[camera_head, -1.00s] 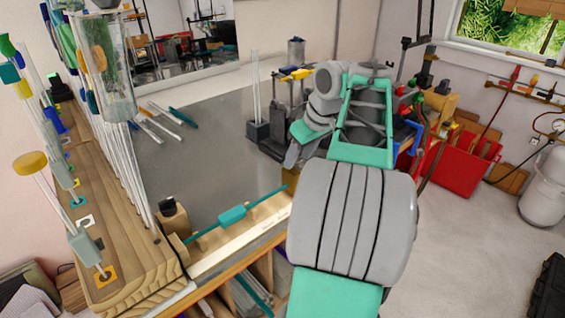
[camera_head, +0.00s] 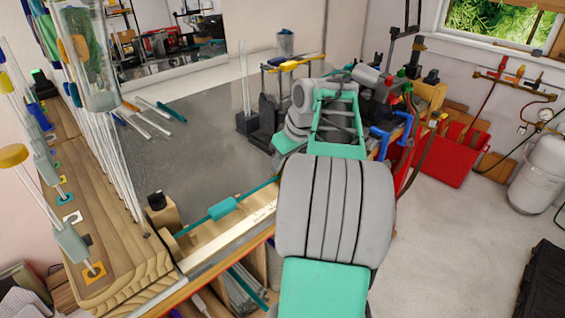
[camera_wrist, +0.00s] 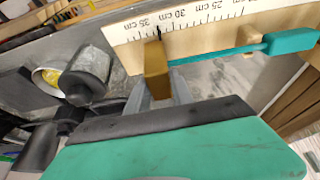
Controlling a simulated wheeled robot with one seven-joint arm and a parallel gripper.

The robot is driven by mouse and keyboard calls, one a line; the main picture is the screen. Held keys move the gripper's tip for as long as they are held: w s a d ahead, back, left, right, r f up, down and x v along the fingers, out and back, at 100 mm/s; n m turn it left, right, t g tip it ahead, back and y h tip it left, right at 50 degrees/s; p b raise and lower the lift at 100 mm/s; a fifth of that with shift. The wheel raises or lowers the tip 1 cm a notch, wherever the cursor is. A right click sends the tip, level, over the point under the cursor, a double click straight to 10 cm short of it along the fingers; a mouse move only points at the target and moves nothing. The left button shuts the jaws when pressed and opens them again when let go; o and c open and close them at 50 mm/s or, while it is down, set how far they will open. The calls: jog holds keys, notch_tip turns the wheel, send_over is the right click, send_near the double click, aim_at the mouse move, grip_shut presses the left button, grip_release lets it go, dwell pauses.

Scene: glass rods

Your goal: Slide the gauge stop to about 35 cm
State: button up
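The gauge stop is a small brass-coloured block (camera_wrist: 157,70) with a dark pointer, seen in the wrist view at the edge of the pale ruler (camera_wrist: 125,33). Its pointer lies close to the 35 cm label, seemingly slightly on the 30 cm side. My gripper (camera_wrist: 160,92) has its grey fingers close on both sides of the block and looks shut on it. In the head view the ruler (camera_head: 232,233) runs along the bench's front edge, and my arm hides the stop and fingers.
A teal-handled rod (camera_head: 222,207) lies along the ruler. A wooden rack (camera_head: 110,255) with upright glass rods stands at the left. Loose rods (camera_head: 150,122) lie on the grey bench top (camera_head: 195,160). Burner gear crowds the bench beyond my arm. A red bin (camera_head: 450,155) stands at right.

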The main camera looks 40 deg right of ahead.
grip_shut()
dwell(0.9)
